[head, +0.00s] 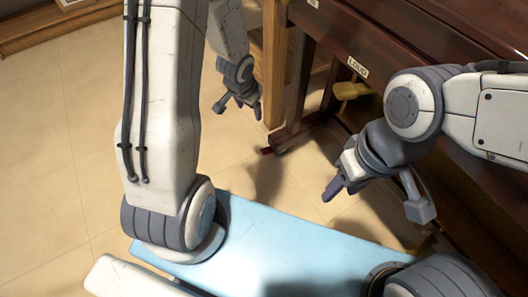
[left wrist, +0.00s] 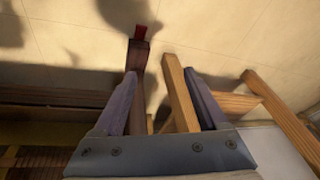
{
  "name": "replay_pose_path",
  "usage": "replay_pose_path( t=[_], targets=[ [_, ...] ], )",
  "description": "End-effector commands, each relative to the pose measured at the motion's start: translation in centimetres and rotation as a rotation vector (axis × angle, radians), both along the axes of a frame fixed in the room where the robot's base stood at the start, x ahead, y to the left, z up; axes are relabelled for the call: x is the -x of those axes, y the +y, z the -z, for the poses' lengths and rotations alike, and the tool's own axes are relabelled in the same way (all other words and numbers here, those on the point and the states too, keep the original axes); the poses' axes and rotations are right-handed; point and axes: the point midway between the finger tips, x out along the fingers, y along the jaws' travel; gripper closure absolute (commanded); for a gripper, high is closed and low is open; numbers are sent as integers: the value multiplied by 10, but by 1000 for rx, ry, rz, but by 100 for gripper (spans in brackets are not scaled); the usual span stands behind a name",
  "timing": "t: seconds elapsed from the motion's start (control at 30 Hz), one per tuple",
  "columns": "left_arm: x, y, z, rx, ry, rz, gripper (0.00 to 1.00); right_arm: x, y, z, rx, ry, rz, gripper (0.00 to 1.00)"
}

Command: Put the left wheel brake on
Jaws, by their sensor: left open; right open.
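The left wheel brake is a small red tab (head: 267,151) low by the floor, at the end of the piano's dark foot beside a caster (head: 282,147). The red tab also shows at the top of the left wrist view (left wrist: 140,32), beyond my fingers. My left gripper (head: 238,107) is open and empty, up and left of the tab and apart from it. In the left wrist view its two fingers (left wrist: 162,100) are spread, with the dark foot and a wooden post showing between them. My right gripper (head: 378,200) is open and empty in front of the piano.
A light wooden post (head: 274,65) stands close to the right of my left gripper. The dark piano (head: 400,45) with a "LOUD" label (head: 357,67) fills the upper right. A brass-coloured pedal (head: 350,90) is under it. The tiled floor (head: 60,150) at left is clear.

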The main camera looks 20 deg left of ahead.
Motion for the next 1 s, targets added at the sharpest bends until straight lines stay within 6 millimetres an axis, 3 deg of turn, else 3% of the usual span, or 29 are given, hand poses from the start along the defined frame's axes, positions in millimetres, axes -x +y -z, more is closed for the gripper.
replay_pose_path(
  t=[0.03, 0.2, 0.33, 0.43, 0.63, 1.0],
  targets=[
    [-7, 5, 25, 5, 7, 40, 25, 0, 0, -1, 0, 0, 0, 50],
    [-23, 9, 103, 51, -12, 208, 25, 0, 0, -1, 0, 0, 0, 50],
    [-21, 4, 150, 107, -31, 304, 25, 0, 0, -1, 0, 0, 0, 50],
    [-16, -1, 172, 143, -41, 351, 25, 0, 0, -1, 0, 0, 0, 50],
    [-15, -8, 196, 168, -50, 383, 25, 0, 0, 6, 0, 0, 0, 50],
    [-34, -23, 259, 167, -48, 384, 25, 0, 0, 49, 0, 0, 0, 50]
  ],
)
